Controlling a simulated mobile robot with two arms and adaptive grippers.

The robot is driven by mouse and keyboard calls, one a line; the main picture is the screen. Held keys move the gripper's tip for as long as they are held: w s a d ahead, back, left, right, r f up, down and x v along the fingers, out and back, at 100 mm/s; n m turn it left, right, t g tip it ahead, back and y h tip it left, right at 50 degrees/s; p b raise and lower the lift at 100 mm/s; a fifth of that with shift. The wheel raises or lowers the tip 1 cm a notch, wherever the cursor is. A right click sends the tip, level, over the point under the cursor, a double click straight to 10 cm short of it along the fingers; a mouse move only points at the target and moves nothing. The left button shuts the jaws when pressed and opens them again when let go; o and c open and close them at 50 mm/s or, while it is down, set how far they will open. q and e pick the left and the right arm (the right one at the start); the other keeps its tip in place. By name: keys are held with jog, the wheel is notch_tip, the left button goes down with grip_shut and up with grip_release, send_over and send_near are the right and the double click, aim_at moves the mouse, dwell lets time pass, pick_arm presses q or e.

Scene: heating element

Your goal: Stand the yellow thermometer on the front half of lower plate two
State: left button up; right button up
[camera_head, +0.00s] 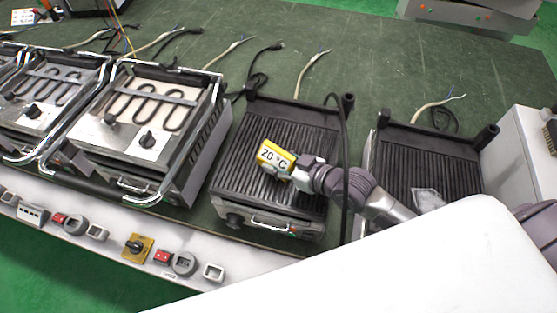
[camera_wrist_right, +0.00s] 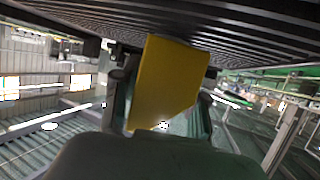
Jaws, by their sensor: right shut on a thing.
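The yellow thermometer (camera_head: 275,159) with a white face reading "20 °C" is held in my right gripper (camera_head: 293,170). It is over the middle of a dark ribbed lower plate (camera_head: 244,150), the left of two such plates. In the right wrist view the yellow thermometer (camera_wrist_right: 165,82) sits between the two fingers of my right gripper (camera_wrist_right: 163,105), close to the ribbed surface (camera_wrist_right: 235,25). I cannot tell whether it touches the plate. My left gripper is not in view.
Another ribbed plate (camera_head: 398,160) lies to the right, with a small pale object (camera_head: 427,198) on it. Several units with exposed heating coils (camera_head: 152,105) stand at the left. Loose cables (camera_head: 312,72) lie behind on the green table (camera_head: 340,45). A control strip (camera_head: 130,240) runs along the front.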

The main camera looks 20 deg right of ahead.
jog(key=shift+f, duration=0.15)
jog(key=o, duration=1.2)
jog(key=shift+o, duration=0.2)
jog(key=shift+r, duration=0.2)
jog(key=shift+s+d, duration=0.2)
jog(key=shift+s, duration=0.05)
jog(key=v, duration=1.1)
jog(key=shift+s+d+r, duration=0.1)
jog(key=shift+s+r, duration=0.05)
